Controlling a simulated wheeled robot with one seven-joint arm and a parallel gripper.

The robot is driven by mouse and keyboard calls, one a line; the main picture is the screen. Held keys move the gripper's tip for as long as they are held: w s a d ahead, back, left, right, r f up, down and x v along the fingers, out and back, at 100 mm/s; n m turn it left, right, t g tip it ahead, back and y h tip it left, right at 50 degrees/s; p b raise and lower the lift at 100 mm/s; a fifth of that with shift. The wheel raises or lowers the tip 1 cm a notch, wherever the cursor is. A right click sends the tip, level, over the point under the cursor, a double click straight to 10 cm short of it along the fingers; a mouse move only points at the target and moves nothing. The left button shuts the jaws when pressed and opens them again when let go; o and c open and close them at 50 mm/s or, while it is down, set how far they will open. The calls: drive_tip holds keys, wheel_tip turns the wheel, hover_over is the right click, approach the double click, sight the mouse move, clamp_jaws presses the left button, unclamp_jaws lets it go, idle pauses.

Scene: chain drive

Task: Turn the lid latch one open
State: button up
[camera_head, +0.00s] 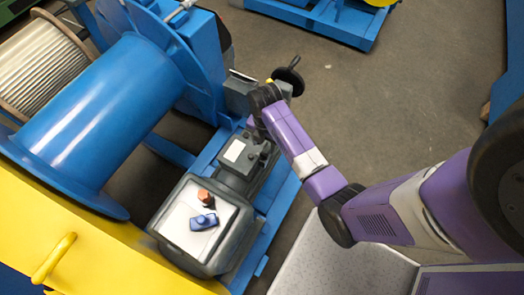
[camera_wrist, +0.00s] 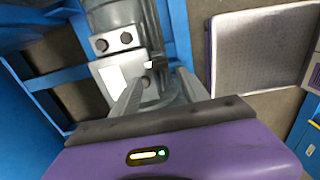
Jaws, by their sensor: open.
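A grey housing (camera_head: 250,165) with a white label (camera_head: 235,151) sits on the blue frame in the head view. The housing also shows in the wrist view (camera_wrist: 122,18), with the label (camera_wrist: 112,78) left of my fingers. A small black knob-like part (camera_wrist: 160,63) shows just beyond and between the fingertips of my gripper (camera_wrist: 157,85); I cannot tell whether it is lid latch one. My gripper is open, its two grey fingers apart above the housing, with nothing seen gripped. In the head view my wrist hides part of the housing.
A grey box with a white top (camera_head: 178,226) stands nearer, bearing an orange-red piece (camera_head: 205,197) and a blue piece (camera_head: 203,222). A big blue drum (camera_head: 105,110) fills the left. A black handwheel (camera_head: 290,76) stands beyond my wrist. Bare floor (camera_head: 400,85) lies right.

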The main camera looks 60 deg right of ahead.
sight(264, 154)
wheel_tip(264, 154, down, 7)
drive_tip(key=shift+f, duration=0.2)
drive_tip(key=shift+c, duration=0.4)
clamp_jaws()
